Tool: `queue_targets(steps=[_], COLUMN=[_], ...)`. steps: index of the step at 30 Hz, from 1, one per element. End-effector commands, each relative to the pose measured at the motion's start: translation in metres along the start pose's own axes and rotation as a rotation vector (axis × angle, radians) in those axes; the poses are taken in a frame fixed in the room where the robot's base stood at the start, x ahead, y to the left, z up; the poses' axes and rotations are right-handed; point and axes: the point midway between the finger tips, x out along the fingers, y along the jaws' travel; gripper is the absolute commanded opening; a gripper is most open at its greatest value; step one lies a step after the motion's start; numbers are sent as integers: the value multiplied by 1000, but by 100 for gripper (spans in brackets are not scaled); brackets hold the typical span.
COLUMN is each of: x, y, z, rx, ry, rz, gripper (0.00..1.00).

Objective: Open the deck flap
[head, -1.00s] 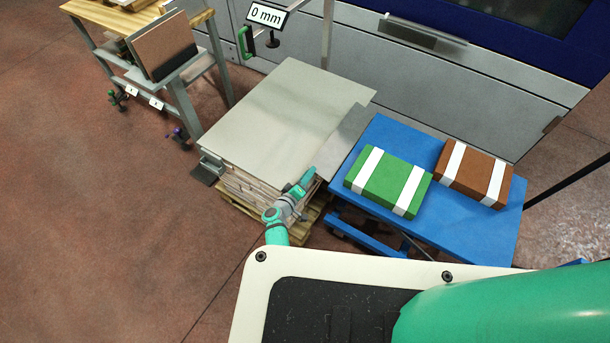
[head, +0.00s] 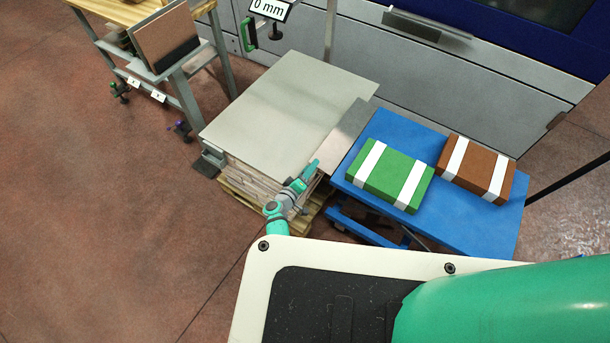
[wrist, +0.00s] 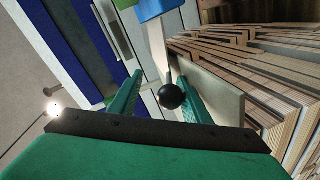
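The deck flap seems to be the narrow grey metal plate (head: 347,129) between the sheet-topped stack and the blue table; it looks roughly flat. My gripper (head: 313,167) is at the flap's near end, beside the stack's front corner. In the wrist view my gripper (wrist: 160,90) has its two green fingers apart. A black ball knob (wrist: 171,96) shows between them, closer to the right finger; I cannot tell whether it touches. A grey plate (wrist: 218,92) stands behind the knob, perhaps the flap's panel.
The board stack (head: 265,185) on its pallet lies left of the flap. The blue table (head: 470,225) carries a green block (head: 385,178) and a brown block (head: 460,172). A grey machine wall (head: 470,85) stands behind. Floor at left is open.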

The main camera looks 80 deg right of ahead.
Motion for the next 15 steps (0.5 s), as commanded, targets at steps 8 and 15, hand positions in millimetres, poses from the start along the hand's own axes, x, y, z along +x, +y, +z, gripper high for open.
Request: queue_targets(steps=[8, 15], x=[-26, -58], y=[0, 0], z=[0, 0], rx=[-2, -2], ry=[3, 3], rz=[1, 1], gripper=[43, 43])
